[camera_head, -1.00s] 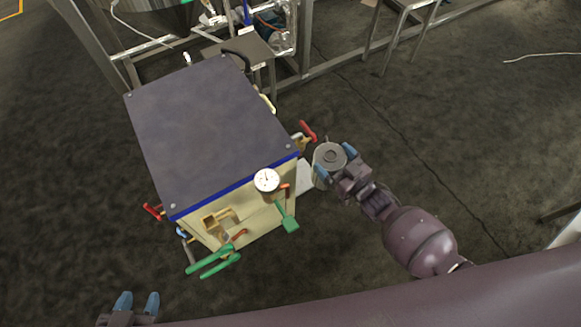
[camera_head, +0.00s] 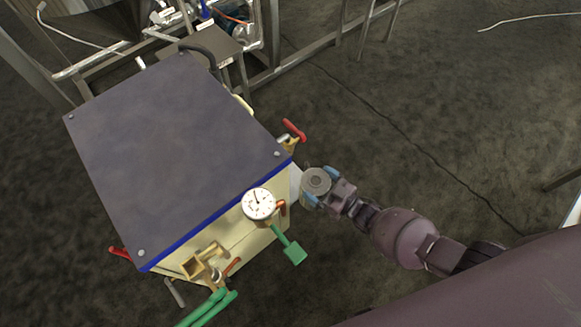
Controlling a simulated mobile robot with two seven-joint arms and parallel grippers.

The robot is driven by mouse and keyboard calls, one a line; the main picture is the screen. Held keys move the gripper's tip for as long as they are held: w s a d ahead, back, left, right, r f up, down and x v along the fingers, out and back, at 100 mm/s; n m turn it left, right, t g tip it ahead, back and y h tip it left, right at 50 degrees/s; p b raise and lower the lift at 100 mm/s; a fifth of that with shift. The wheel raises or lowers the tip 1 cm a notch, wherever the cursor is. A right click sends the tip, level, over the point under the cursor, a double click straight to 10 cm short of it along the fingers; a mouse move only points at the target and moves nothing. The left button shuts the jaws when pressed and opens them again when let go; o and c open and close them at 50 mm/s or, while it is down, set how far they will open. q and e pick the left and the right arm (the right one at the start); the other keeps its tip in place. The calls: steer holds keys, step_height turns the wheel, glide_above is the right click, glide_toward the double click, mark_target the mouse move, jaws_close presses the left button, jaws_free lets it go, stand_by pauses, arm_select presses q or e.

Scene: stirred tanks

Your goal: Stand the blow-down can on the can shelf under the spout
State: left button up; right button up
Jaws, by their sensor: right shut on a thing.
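The blow-down can (camera_head: 316,180) is a small grey cylinder with a round raised centre on top. My right gripper (camera_head: 319,186) is shut on it, with blue fingertips on either side. The can is beside the right front corner of the cream box with a dark top (camera_head: 180,150). A pale plate (camera_head: 295,183), perhaps the can shelf, juts out at that corner, just left of the can. I cannot tell whether they touch. A brass valve with a red handle (camera_head: 293,131) is on the box's right side; the spout is not clearly visible. My left gripper is not in view.
A dial gauge (camera_head: 259,204), a green lever (camera_head: 293,252) and brass fittings (camera_head: 206,263) stick out of the box front, close to the can. A metal frame (camera_head: 270,77) stands behind. The floor to the right is open.

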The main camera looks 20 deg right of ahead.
mark_target(305, 175)
steer(key=x, duration=0.5)
steer(key=shift+a+f+b, duration=0.1)
steer(key=shift+f+b, duration=0.05)
steer(key=shift+b, duration=0.25)
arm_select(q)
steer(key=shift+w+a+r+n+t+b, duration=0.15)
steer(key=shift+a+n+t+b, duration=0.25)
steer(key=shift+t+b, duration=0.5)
arm_select(e)
steer(key=x, duration=0.2)
steer(key=f+x, duration=0.1)
steer(key=x, duration=0.2)
steer(key=shift+f, duration=0.1)
steer(key=o, duration=1)
steer(key=shift+f, duration=0.1)
steer(key=shift+c, duration=0.2)
